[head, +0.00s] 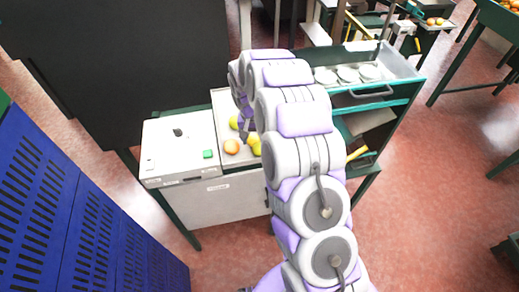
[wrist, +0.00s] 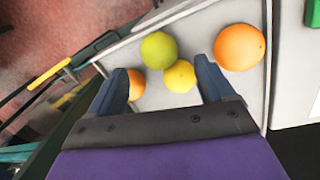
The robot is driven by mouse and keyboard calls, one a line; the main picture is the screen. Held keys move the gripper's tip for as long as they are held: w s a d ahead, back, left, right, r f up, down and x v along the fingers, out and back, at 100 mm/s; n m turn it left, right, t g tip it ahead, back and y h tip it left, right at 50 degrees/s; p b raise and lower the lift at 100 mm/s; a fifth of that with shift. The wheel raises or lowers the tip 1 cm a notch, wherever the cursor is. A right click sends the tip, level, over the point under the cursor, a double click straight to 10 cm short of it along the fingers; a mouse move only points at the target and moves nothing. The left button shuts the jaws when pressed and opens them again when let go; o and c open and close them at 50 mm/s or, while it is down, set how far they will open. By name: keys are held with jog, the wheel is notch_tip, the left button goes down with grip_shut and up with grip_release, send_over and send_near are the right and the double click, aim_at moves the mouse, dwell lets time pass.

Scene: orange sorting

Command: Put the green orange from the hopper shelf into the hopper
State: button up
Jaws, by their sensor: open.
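The green orange (wrist: 159,50) lies on the pale shelf (wrist: 197,32) in the wrist view, touching or very near a yellow fruit (wrist: 179,76). My gripper (wrist: 160,72) is open and empty, its two dark fingers spread. The green orange shows beyond the gap between the fingertips, and I cannot tell how far below them it is. In the head view the shelf (head: 222,101) holds yellow-green fruits (head: 254,148), partly hidden by my arm. My gripper (head: 244,130) is over this shelf there. I cannot tell for sure which part is the hopper.
One orange (wrist: 239,47) lies right of the right finger, another (wrist: 134,84) beside the left finger. A white box top (head: 178,145) with a dark opening and green button (head: 209,154) adjoins the shelf. A teal-edged cart (head: 375,88) with metal trays stands right.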

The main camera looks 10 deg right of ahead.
aim_at(257, 145)
notch_tip(257, 145, down, 5)
jog(key=shift+s+r, duration=0.15)
jog(key=shift+r, duration=0.05)
jog(key=shift+d+f, duration=0.15)
jog(key=shift+f, duration=0.05)
jog(key=shift+d, duration=0.15)
jog(key=shift+c, duration=0.7)
jog(key=c, duration=1.1)
